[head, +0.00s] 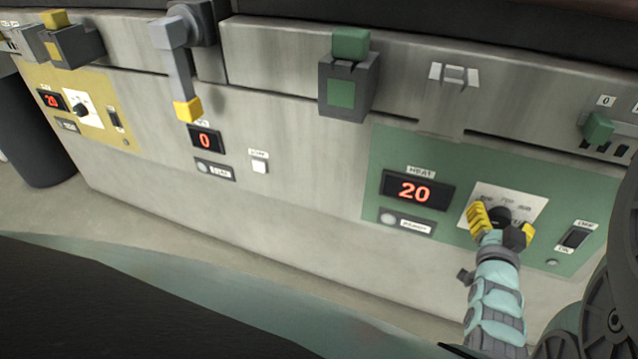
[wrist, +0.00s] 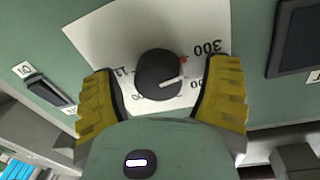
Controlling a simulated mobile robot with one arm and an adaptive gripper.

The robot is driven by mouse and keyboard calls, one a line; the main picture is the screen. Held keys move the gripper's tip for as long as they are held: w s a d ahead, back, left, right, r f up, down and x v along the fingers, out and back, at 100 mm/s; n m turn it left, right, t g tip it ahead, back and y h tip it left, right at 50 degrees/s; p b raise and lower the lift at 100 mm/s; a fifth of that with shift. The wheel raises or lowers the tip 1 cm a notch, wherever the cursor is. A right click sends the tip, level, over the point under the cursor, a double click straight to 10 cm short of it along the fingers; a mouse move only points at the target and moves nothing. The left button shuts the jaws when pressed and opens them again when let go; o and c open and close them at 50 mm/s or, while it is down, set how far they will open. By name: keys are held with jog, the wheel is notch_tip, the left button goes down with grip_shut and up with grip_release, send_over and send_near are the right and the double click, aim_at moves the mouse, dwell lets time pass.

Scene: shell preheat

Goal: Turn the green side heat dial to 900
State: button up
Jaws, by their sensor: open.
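The green side heat dial is a round black knob (wrist: 158,75) with a white pointer line, on a white scale plate (wrist: 110,32). In the wrist view the pointer aims right, just below the printed 300 and a small red mark; other numbers are partly hidden. My gripper (wrist: 160,72) is open, with one yellow finger on each side of the knob and visible gaps to both. In the head view my gripper (head: 503,224) is in front of the dial and covers part of it. The heat display (head: 416,191) on the green panel (head: 390,150) reads 20.
A switch (head: 575,237) is right of the dial, and a small button (head: 388,219) is below the display. A green-handled latch (head: 348,80) juts out above. At the far left, a yellow panel (head: 70,82) has its own dial and display.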

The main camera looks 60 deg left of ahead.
jog(key=shift+s, duration=0.2)
jog(key=shift+d, duration=0.1)
jog(key=c, duration=1.2)
